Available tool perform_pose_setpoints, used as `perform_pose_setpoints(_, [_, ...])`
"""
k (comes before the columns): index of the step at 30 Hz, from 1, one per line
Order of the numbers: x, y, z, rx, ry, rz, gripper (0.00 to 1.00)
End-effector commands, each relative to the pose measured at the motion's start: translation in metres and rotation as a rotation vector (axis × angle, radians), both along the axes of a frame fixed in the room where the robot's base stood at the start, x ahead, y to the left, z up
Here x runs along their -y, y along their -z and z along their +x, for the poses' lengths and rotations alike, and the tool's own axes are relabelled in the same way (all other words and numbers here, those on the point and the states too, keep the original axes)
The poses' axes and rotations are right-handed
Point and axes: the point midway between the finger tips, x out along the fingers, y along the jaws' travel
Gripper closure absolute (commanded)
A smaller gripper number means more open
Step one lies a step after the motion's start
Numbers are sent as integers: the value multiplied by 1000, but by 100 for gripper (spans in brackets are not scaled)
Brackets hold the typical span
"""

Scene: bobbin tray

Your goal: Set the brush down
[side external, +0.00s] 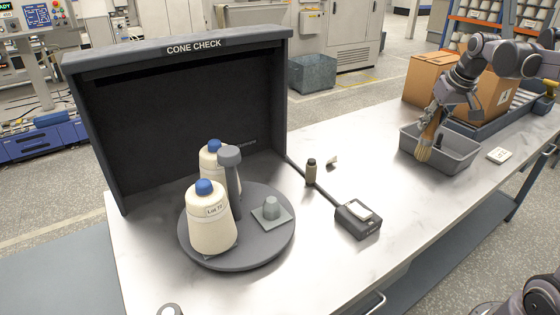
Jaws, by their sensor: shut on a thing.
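My gripper (438,110) is at the upper right of the side external view, pointing down and shut on a brush. The brush (425,148) has tan bristles that hang downward, slightly tilted. It overlaps the left part of a grey open bin (460,163) on the bench. I cannot tell whether the bristles touch the bin. The upper part of the brush is partly hidden by my gripper.
Cardboard boxes (428,77) stand behind the bin. A white card (499,155) lies right of it. A dark turntable (262,254) with cones (212,232) stands left, before the cone check booth (180,45).

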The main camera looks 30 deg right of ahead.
Motion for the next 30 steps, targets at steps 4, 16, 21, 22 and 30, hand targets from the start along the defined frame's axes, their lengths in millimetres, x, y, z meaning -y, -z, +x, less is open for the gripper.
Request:
perform_pose_setpoints(4, [-9,3,-8,0,-18,-1,100])
perform_pose_setpoints(16, [-53,42,39,0,-25,-2,100])
perform_pose_setpoints(21, [-74,61,62,1,-24,-2,100])
perform_pose_setpoints(22, [-76,63,65,0,-23,-1,100])
perform_pose_setpoints(30, [-87,77,78,0,-19,-2,100])
